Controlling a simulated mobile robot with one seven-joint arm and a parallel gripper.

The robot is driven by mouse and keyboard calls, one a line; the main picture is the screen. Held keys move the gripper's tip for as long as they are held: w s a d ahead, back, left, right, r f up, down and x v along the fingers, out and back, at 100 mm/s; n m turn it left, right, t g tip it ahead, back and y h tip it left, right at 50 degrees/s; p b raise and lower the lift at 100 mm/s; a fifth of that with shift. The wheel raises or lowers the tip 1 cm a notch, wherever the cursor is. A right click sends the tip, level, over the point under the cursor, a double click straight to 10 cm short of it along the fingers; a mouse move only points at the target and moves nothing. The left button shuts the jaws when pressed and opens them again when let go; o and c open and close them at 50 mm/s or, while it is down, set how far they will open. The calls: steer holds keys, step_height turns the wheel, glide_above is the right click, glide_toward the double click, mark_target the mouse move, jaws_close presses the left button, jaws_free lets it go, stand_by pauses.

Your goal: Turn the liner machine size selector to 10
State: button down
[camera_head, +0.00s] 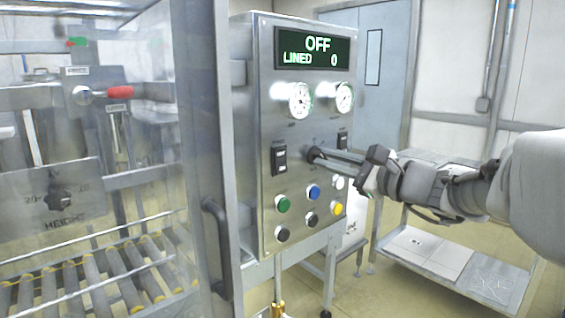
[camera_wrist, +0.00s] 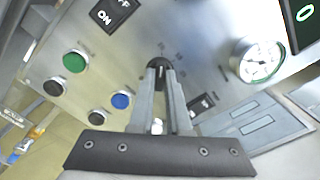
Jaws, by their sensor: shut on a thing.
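The liner machine's control panel (camera_head: 303,215) is a steel box front in the middle of the head view. The size selector, a small black knob (camera_head: 312,154), sits mid-panel below the gauges. My gripper (camera_head: 320,156) reaches in from the right, its fingertips shut on the knob. In the wrist view the two fingers of my gripper (camera_wrist: 160,72) converge on the dark knob (camera_wrist: 159,62). Small marks surround it on the panel but are too small to read. The fingers partly hide the knob, so its setting cannot be told.
The display (camera_head: 312,48) reads OFF and LINED 0. Gauges (camera_head: 300,100), rocker switches (camera_head: 279,159) and coloured buttons, including green (camera_head: 284,202) and blue (camera_head: 314,192), surround the knob closely. A caged roller conveyor (camera_head: 90,285) stands left. A metal table (camera_head: 440,255) stands right, under my arm.

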steer(key=c, duration=0.9)
jaws_free()
steer(key=shift+s, duration=0.1)
